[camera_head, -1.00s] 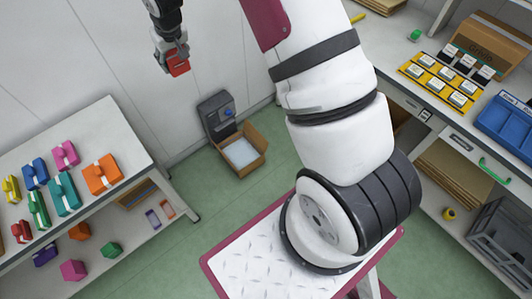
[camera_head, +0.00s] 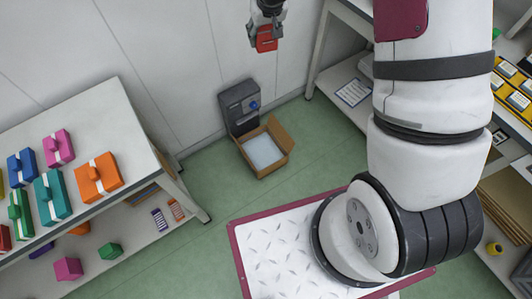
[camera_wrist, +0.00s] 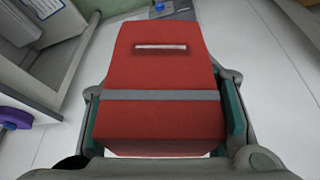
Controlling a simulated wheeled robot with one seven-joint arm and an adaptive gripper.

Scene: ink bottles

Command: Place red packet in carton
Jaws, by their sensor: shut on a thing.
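My gripper (camera_head: 266,22) is at the top of the head view, shut on the red packet (camera_head: 266,39). In the wrist view the red packet (camera_wrist: 162,80) fills the middle, with a grey band across it and a pale strip near its top. A finger presses on each side of it. An open brown cardboard carton (camera_head: 279,139) with a pale inside stands on the floor by the wall, below and apart from the held packet. It leans against or sits close to a dark grey stand with a blue knob; I cannot tell which.
A table (camera_head: 105,117) at left holds several coloured packets, including an orange one (camera_head: 98,178) and a teal one (camera_head: 52,196), with more on the shelf below. A shelf unit (camera_head: 325,55) stands at right.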

